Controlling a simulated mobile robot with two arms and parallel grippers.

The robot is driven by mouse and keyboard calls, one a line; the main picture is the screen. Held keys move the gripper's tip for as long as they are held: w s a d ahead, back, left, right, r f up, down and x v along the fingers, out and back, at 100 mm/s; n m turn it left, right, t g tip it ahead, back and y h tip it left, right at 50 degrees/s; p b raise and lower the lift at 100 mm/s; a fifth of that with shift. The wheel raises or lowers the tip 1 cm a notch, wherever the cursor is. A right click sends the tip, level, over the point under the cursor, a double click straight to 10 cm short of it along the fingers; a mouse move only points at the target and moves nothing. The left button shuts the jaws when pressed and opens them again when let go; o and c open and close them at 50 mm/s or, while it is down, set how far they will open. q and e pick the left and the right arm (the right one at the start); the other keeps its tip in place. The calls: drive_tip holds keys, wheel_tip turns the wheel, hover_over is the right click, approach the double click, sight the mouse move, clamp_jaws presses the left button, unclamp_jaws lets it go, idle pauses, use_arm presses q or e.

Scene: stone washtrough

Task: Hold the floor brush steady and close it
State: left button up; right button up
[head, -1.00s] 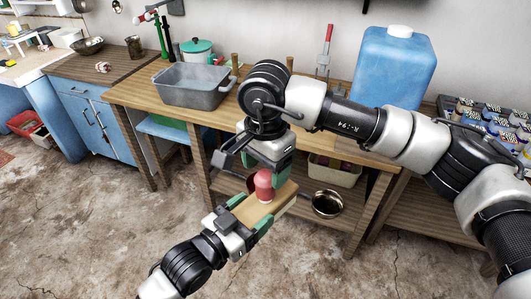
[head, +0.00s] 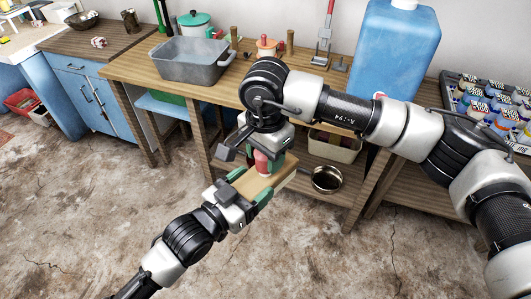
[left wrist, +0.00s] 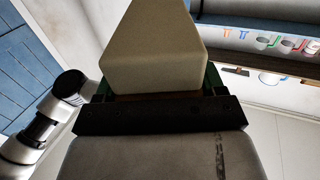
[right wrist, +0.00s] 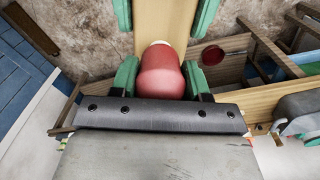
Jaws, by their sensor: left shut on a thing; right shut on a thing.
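The floor brush (head: 280,180) is a pale wooden block, held in the air in front of the workbench. My left gripper (head: 249,186) is shut across the block, with green fingers on its two long sides. A red rounded cap (head: 261,162) stands up from the block; in the right wrist view the cap (right wrist: 161,75) has a whitish patch at its far end, by the wood. My right gripper (head: 264,153) is above the block, shut on the red cap. In the left wrist view the block (left wrist: 153,65) fills the jaws. The brush's underside is hidden.
The wooden workbench (head: 130,75) behind carries a grey basin (head: 190,62) and a large blue canister (head: 396,55). A metal pan (head: 326,179) and a beige bin (head: 335,145) are on its lower shelf. Bottles stand in a tray (head: 452,97) at right. The stone floor in front is clear.

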drive_tip(key=m, duration=0.8)
drive_tip(key=o, duration=1.1)
wheel_tip(320, 180, up, 12)
drive_tip(key=shift+r, duration=0.1)
drive_tip(key=shift+a, duration=0.1)
